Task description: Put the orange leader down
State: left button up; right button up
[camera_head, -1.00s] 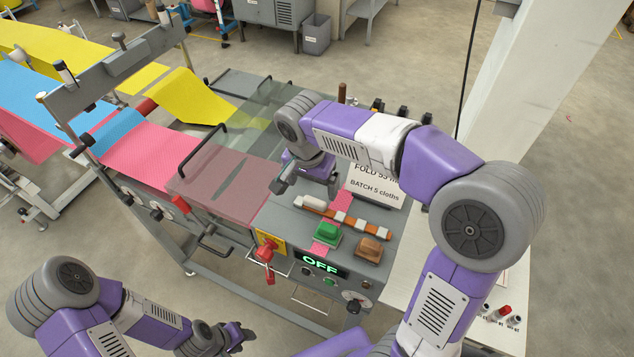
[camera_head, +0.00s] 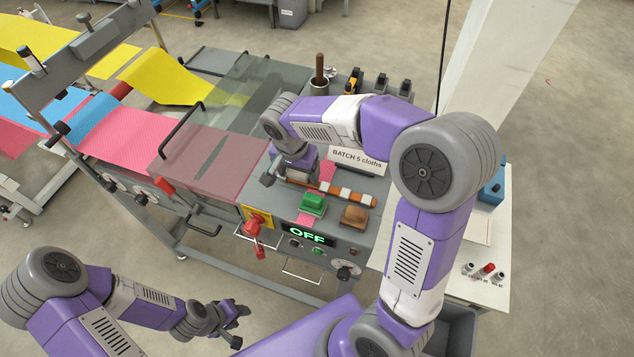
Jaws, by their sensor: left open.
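An orange-and-white banded strip (camera_head: 350,195), the only thing here that looks like the orange leader, lies along the machine's grey top, behind the green and brown blocks. Its left end is near my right gripper (camera_head: 285,178), and I cannot tell whether they touch. My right gripper hangs over the machine top beside the pink cloth's cover; its fingertips are partly hidden by its own body, and its grip is unclear. My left gripper (camera_head: 236,322) is open and empty, low in front of the machine, well away from the strip.
A green block (camera_head: 313,203) and a brown block (camera_head: 354,216) sit near the machine's front edge. A panel reads OFF (camera_head: 308,235), beside a red handle (camera_head: 253,226). A clear cover (camera_head: 255,95) spans the feed. A white side table (camera_head: 480,265) stands right.

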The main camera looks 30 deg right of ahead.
jog(key=shift+r, duration=0.1)
jog(key=c, duration=0.9)
